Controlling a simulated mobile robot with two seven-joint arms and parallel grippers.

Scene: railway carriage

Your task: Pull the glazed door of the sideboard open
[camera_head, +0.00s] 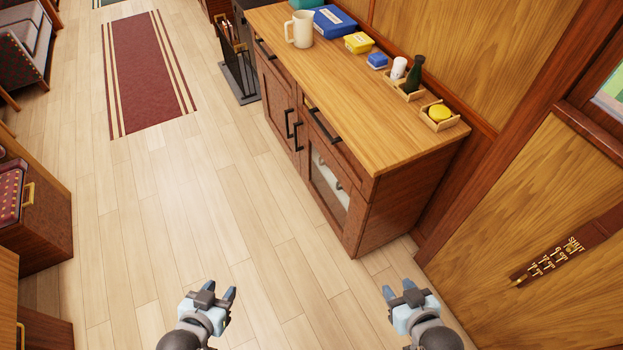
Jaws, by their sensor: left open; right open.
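The wooden sideboard (392,200) stands against the panelled wall at the upper right. Its glazed door (327,180) is the front panel at the near end, with pale items showing behind the glass. The door looks closed. A dark upright handle (298,136) sits at the door's far edge, beside the similar handle (287,123) of the solid door. My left gripper (213,293) is open and empty over the floor, in front of and nearer than the sideboard. My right gripper (398,290) is open and empty, nearer than the sideboard's near end. Neither touches the sideboard.
A cream mug (299,29), blue box (334,21), yellow box (358,43) and dark bottle (414,75) stand on the sideboard top. A wooden door (530,200) is at right. Seats and cabinets line the left. The floor (190,220) before the sideboard is clear.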

